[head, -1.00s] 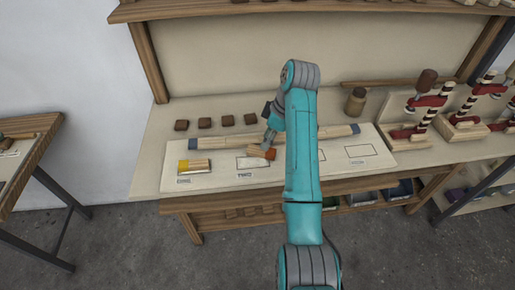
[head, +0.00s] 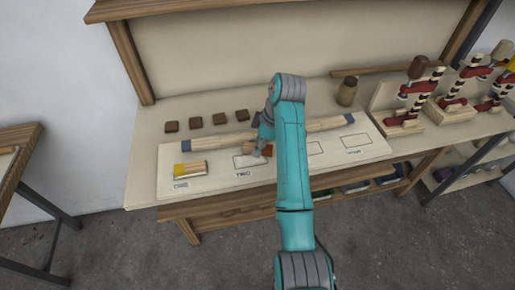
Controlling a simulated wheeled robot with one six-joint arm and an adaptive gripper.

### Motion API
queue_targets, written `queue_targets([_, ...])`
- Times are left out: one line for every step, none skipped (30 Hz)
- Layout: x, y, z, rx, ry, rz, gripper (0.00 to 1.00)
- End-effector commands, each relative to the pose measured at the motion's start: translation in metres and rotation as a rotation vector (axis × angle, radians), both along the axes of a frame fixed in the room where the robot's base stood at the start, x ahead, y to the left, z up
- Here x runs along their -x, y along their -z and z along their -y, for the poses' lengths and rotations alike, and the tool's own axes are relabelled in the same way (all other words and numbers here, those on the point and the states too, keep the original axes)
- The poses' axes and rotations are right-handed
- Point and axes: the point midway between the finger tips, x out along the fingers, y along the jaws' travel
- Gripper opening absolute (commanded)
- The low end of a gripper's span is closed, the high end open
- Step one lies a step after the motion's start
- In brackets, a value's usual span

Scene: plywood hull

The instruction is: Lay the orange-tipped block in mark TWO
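The orange-tipped block (head: 268,151) shows only in part, its orange end beside my arm. My gripper (head: 261,150) is at the block with its fingers down around it, and appears shut on it. Mark TWO (head: 239,162) is an outlined rectangle on the pale board, with its label below it. The block is at the right, upper part of this mark; my arm hides much of it, and I cannot tell whether it touches the board.
A yellow-tipped block (head: 192,170) lies at mark ONE. A long wooden bar (head: 215,142) with blue ends lies behind the marks. Several dark brown blocks (head: 196,122) stand behind it. A brown jar (head: 346,91) and red clamps (head: 405,115) are at the right. Another outlined mark (head: 357,143) is empty.

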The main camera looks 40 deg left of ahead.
Motion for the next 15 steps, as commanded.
queue_targets([0.0001,0.0009,0.0001,0.000,0.000,0.000,0.38])
queue_targets([0.0001,0.0013,0.0001,0.000,0.000,0.000,0.38])
queue_targets([0.0001,0.0018,0.0000,0.000,0.000,0.000,0.38])
queue_targets([0.0001,0.0021,0.0000,0.000,0.000,0.000,0.38])
queue_targets([0.0000,0.0025,0.0000,0.000,0.000,0.000,0.38])
queue_targets([0.0000,0.0030,0.0000,0.000,0.000,0.000,0.38])
queue_targets([0.0000,0.0034,0.0000,0.000,0.000,0.000,0.38])
queue_targets([0.0000,0.0037,0.0000,0.000,0.000,0.000,0.38])
queue_targets([-0.0001,0.0038,-0.0001,0.000,0.000,0.000,0.35])
queue_targets([-0.0001,0.0037,0.0000,0.000,0.000,0.000,0.28])
queue_targets([0.0000,0.0037,0.0000,0.000,0.000,0.000,0.20])
queue_targets([0.0000,0.0038,0.0000,0.000,0.000,0.000,0.10])
queue_targets([0.0000,0.0038,0.0000,0.000,0.000,0.000,0.03])
queue_targets([0.0000,0.0038,0.0000,0.000,0.000,0.000,0.00])
queue_targets([0.0000,0.0038,0.0000,0.000,0.000,0.000,0.00])
